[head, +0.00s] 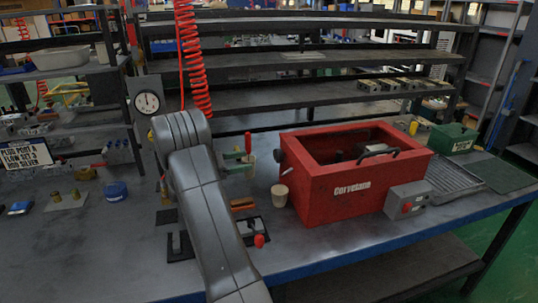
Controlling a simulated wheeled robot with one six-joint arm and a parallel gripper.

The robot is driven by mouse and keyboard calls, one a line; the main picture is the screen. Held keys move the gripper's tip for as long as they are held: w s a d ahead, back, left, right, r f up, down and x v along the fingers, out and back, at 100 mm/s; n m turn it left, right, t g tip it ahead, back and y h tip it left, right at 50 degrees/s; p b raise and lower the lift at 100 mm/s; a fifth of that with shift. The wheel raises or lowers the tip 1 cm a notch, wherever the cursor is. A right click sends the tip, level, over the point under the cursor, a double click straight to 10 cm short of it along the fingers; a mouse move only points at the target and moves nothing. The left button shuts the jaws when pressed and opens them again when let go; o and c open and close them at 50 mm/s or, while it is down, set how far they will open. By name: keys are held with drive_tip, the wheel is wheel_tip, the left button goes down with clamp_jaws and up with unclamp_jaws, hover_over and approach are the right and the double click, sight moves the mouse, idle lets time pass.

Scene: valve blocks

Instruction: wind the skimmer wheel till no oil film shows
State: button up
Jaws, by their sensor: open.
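A red open-topped tank (345,190) with white lettering stands on the bench right of the middle. Dark parts and a curved black handle (381,151) show at its top right; I cannot clearly make out the skimmer wheel. The inside is dark, and whether an oil film lies there I cannot tell. My grey arm reaches up left of the tank; my gripper does not show.
A grey box with a red button (408,200) sits at the tank's front right. A ribbed tray (452,178) and green bin (453,138) lie further right. A green-and-red clamp-like tool (238,155) stands left of the tank. The bench front (330,250) is clear.

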sight(275, 156)
drive_tip(key=x, duration=1.1)
drive_tip(key=shift+p, duration=0.35)
drive_tip(key=c, duration=1)
drive_tip(key=shift+o, duration=0.2)
drive_tip(key=shift+f+m+b, duration=0.15)
drive_tip(key=shift+m+b, duration=0.25)
drive_tip(key=shift+b, duration=0.2)
